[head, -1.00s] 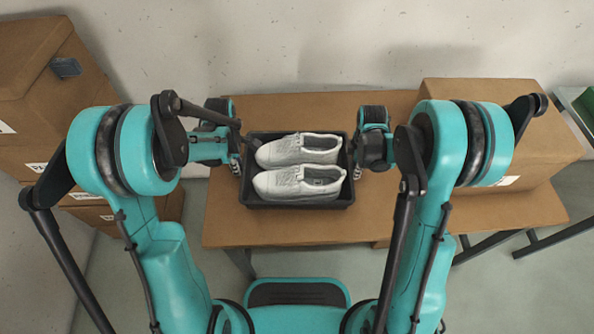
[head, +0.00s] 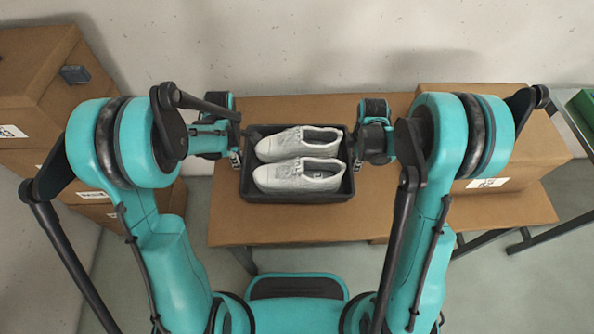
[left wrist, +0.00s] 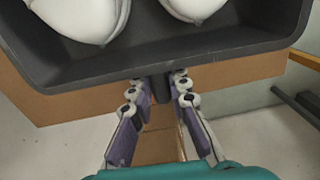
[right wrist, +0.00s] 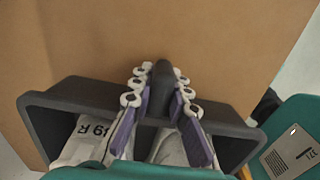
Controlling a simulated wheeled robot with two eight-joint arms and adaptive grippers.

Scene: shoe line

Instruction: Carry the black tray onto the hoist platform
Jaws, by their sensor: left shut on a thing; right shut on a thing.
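The black tray (head: 297,197) is in the middle of the head view, over the brown table, with a pair of pale grey-white shoes (head: 298,176) in it. It looks level. My left gripper (head: 237,158) is shut on the tab at the tray's left end; its fingers (left wrist: 163,85) pinch that tab in the left wrist view. My right gripper (head: 358,160) is shut on the opposite tab, and its fingers (right wrist: 160,85) show this in the right wrist view. The gap under the tray is hard to judge. I cannot make out the hoist platform for certain.
The brown table (head: 300,231) lies below the tray. A large carton (head: 500,150) stands on its right part. Stacked cartons (head: 40,95) stand at the left. A dark-framed stand with a green item (head: 583,105) is at the far right. A pale wall is behind.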

